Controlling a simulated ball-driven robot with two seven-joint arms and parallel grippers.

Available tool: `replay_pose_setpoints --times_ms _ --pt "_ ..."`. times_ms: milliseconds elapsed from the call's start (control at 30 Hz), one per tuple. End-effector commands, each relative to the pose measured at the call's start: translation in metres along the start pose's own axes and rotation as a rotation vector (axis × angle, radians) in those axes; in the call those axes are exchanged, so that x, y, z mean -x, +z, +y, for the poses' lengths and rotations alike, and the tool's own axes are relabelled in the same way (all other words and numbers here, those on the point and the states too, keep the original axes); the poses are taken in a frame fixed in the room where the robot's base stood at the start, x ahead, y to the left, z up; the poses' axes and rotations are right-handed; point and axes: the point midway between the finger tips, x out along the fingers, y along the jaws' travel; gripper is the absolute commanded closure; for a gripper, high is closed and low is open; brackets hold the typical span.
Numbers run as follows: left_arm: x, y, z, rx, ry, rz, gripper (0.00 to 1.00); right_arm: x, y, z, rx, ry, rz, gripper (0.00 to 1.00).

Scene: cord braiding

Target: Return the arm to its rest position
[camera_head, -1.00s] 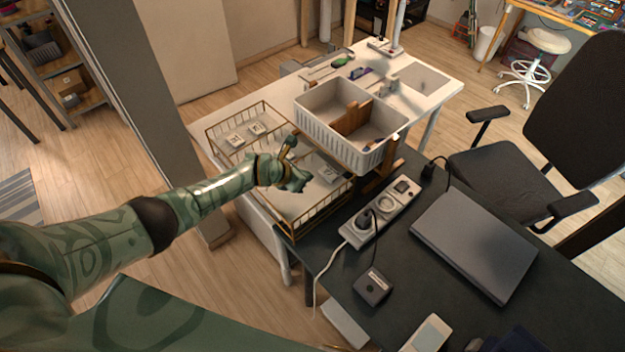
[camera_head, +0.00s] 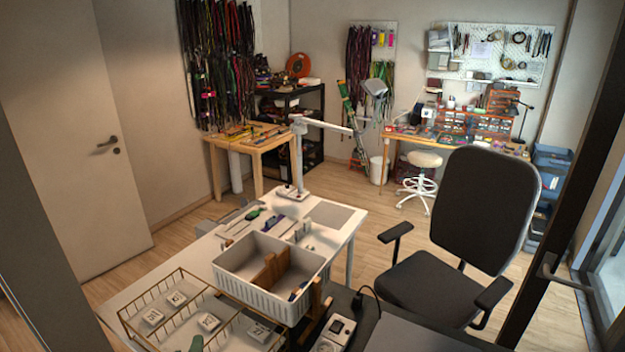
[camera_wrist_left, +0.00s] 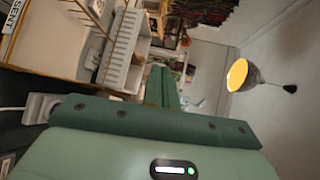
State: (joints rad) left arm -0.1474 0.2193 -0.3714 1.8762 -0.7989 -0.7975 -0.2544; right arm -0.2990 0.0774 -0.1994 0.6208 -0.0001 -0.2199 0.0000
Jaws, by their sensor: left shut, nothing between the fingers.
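My left gripper (camera_head: 196,344) shows only as a small green tip at the bottom edge of the head view, in front of the wire basket (camera_head: 122,316). The rest of my left arm is out of that view. In the left wrist view my green gripper parts (camera_wrist_left: 165,88) reach up the middle, shut with nothing held. The white bin also shows there (camera_wrist_left: 122,55), beyond and left of the fingers. My right gripper is in neither view.
The wire basket holds several white labelled cards. A white divided bin (camera_head: 240,285) stands beside it on the white table (camera_head: 335,216). A power strip (camera_head: 335,335) lies on the dark desk at the lower right. A black office chair (camera_head: 485,215) stands beyond. The floor at left is clear.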

Motion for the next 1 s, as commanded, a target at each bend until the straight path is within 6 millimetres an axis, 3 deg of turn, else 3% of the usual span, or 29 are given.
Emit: replay_pose_setpoints --times_ms 100,200,533,867,1000 --pt "0.039 0.040 0.015 0.218 0.156 -0.143 1.00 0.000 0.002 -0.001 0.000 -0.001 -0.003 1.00" --pt "0.069 0.063 0.026 0.348 0.267 -0.231 1.00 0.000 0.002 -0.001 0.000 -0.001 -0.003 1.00" --pt "0.167 0.108 0.044 0.609 0.574 -0.417 1.00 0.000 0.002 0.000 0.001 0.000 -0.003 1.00" --pt "0.141 0.079 0.153 0.641 0.701 -0.389 1.00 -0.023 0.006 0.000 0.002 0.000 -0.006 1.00" --pt "0.135 0.066 0.212 0.663 0.766 -0.380 1.00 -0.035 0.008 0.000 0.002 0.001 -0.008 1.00"
